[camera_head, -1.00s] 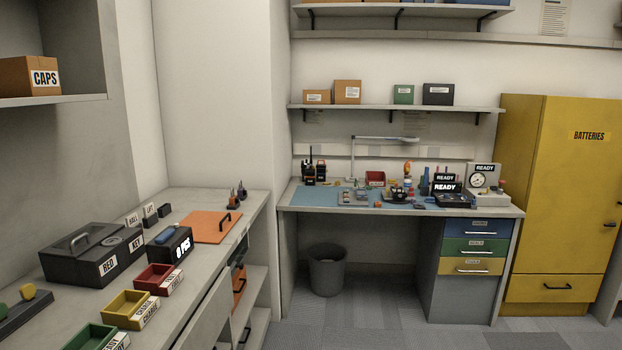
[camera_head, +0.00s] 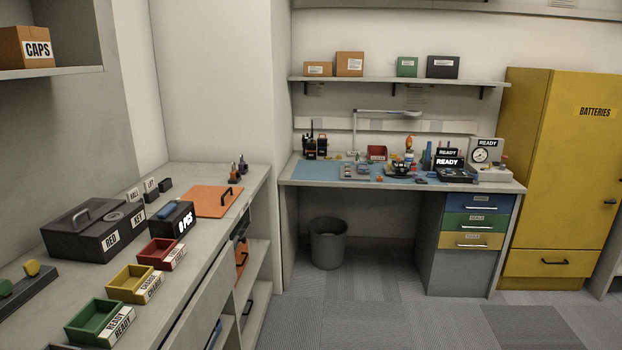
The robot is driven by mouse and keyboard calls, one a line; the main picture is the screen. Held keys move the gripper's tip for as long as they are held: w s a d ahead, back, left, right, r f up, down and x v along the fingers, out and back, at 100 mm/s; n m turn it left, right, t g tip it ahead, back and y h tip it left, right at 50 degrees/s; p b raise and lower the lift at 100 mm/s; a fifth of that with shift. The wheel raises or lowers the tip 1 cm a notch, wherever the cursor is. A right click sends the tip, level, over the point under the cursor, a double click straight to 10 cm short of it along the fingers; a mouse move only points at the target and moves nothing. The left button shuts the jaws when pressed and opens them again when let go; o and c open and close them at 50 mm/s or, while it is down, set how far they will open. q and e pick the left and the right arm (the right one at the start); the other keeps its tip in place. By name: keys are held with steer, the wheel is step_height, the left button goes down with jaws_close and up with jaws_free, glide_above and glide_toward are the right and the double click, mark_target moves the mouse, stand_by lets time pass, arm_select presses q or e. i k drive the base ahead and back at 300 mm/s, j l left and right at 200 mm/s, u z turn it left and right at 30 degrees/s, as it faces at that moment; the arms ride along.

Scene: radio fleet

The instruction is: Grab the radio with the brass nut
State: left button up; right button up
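Dark handheld radios (camera_head: 315,146), some with an orange part, stand upright close together at the back left of the far workbench (camera_head: 400,185). They are too small to tell which has a brass nut. Two small dark items with thin tops (camera_head: 238,168) stand at the far end of the left counter; I cannot tell whether they are radios. Neither of my grippers shows in the head view.
A left counter (camera_head: 192,255) carries a black box (camera_head: 80,235), an orange board and red, yellow and green trays (camera_head: 104,316). A grey bin (camera_head: 327,243) stands under the workbench. A yellow cabinet (camera_head: 555,180) stands right. The carpet (camera_head: 400,318) in front is clear.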

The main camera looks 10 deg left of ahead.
mark_target(311, 148)
steer(key=i, duration=3.5)
